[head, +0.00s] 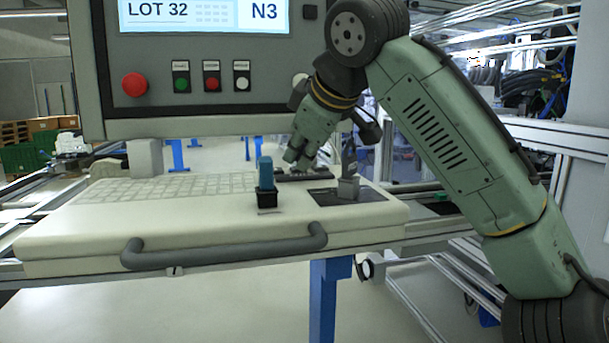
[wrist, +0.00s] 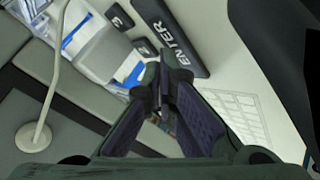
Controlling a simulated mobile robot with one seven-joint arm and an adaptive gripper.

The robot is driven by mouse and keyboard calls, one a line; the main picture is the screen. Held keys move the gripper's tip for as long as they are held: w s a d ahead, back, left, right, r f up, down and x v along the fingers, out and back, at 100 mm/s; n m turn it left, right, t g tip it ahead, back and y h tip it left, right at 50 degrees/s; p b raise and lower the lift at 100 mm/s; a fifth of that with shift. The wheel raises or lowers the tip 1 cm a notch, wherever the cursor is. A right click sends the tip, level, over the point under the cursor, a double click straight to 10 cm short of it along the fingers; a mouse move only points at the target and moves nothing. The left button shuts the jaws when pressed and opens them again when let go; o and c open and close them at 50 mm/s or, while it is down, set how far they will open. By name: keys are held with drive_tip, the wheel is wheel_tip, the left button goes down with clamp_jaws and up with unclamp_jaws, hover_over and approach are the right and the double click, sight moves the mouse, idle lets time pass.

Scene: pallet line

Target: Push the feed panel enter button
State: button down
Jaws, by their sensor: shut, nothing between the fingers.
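The enter button (wrist: 172,38) is a long dark key with white "ENTER" lettering, slanting across the top middle of the wrist view. My gripper (wrist: 168,88) is shut and empty, its fingertips just below the key's lower end in that picture. Whether they touch the key or hover above it, I cannot tell. In the head view my gripper (head: 298,160) points down over the back right of the pale keyboard console (head: 170,215). A dark bar (head: 310,176) lies on the console close to the fingertips and looks like the same key.
A blue item (head: 265,172) stands in a black holder at the console's front, and a grey holder (head: 348,188) stands to its right. A grey handle (head: 220,249) runs along the front edge. The display cabinet (head: 205,127) with several push buttons hangs above the console.

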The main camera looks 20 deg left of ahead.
sight(300, 175)
drive_tip(key=shift+f, duration=0.5)
idle(0.7)
drive_tip(key=shift+r, duration=0.1)
drive_tip(key=shift+r+p, duration=0.8)
wheel_tip(300, 175, up, 3)
drive_tip(key=p, duration=0.2)
drive_tip(key=shift+f+p, duration=0.15)
drive_tip(key=shift+p, duration=0.15)
drive_tip(key=shift+r+p, duration=0.7)
drive_tip(key=shift+r, duration=0.5)
drive_tip(key=shift+f, duration=0.1)
